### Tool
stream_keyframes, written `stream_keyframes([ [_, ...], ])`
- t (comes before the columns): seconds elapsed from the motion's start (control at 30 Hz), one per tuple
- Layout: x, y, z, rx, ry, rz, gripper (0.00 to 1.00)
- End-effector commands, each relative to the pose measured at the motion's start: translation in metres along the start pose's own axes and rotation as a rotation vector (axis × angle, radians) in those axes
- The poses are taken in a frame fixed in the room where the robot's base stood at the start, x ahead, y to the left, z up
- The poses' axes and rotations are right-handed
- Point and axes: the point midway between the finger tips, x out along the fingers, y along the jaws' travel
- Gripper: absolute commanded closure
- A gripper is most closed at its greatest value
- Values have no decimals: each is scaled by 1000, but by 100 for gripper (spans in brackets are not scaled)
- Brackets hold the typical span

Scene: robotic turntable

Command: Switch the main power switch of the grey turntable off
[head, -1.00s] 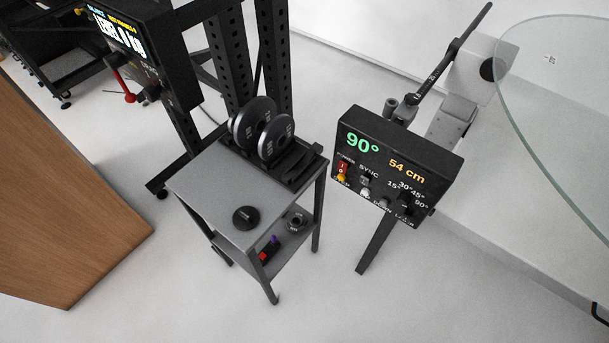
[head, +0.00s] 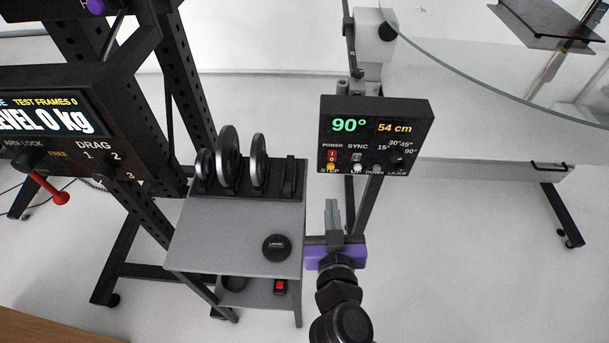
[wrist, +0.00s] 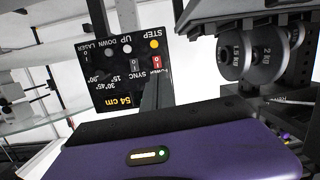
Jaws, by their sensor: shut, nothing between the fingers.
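The black control box (head: 376,108) shows 90° and 54 cm and stands on a dark post right of the small grey cart. Its red power switch (head: 332,156), marked I and O, is at the lower left under POWER; which side is pressed I cannot tell. In the wrist view the box (wrist: 125,85) appears upside down, with the red switch (wrist: 157,63) just beyond my fingers. My gripper (head: 332,204) is shut and empty, below the switch in the head view, fingers pointing towards the box. It also shows in the wrist view (wrist: 155,85). I see no contact.
The grey cart (head: 225,225) with weight discs (head: 229,158) and a black puck (head: 276,247) stands close left of my gripper. A glass disc edge (head: 480,75) is at the upper right. A black rack with a display (head: 50,120) is at the left.

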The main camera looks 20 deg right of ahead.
Motion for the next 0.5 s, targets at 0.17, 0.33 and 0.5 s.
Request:
stream_keyframes([
  [0.17,0,10,3,61,-11,39,100],
  [0.33,0,10,3,74,-11,38,100],
  [0.5,0,9,3,73,-11,36,100],
])
